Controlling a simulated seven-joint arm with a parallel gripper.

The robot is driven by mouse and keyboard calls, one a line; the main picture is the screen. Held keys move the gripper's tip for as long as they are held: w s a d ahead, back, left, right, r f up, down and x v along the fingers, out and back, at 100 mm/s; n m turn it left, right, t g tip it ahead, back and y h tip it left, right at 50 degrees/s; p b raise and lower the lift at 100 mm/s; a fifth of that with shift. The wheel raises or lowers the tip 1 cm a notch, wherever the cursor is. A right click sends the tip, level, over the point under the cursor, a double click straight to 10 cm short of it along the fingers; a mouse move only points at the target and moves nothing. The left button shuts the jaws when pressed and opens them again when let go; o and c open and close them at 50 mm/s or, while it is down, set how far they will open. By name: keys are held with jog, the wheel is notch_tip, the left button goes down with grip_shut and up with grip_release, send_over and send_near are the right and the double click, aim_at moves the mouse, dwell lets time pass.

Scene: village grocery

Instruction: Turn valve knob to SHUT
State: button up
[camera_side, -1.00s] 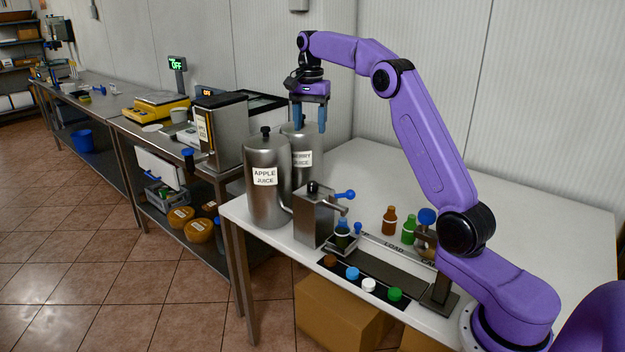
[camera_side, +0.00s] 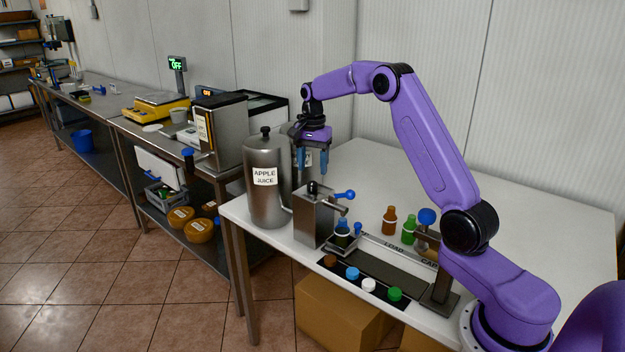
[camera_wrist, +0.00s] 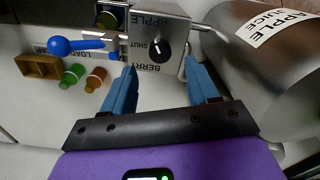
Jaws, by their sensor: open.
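The black valve knob (camera_side: 312,187) sits on top of a grey metal dispenser box (camera_side: 312,220). In the wrist view the knob (camera_wrist: 156,50) is on a panel lettered APPLE, SHUT and BERRY. It carries a small white mark; I cannot tell surely which label that mark points to. My gripper (camera_side: 311,176) points down just above the box, with blue fingers apart. In the wrist view the open fingers (camera_wrist: 160,76) are on either side of the knob's line, and nothing is between them. Whether they reach knob height is unclear.
The APPLE juice tank (camera_side: 266,195) stands left of the box; the berry tank behind is mostly hidden by my gripper. A blue-ended lever (camera_side: 344,195) sticks out right. Brown (camera_side: 389,221) and green (camera_side: 409,230) bottles stand behind.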

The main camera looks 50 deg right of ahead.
aim_at(313, 183)
jog(key=shift+f, duration=2.55)
jog(key=c, duration=1)
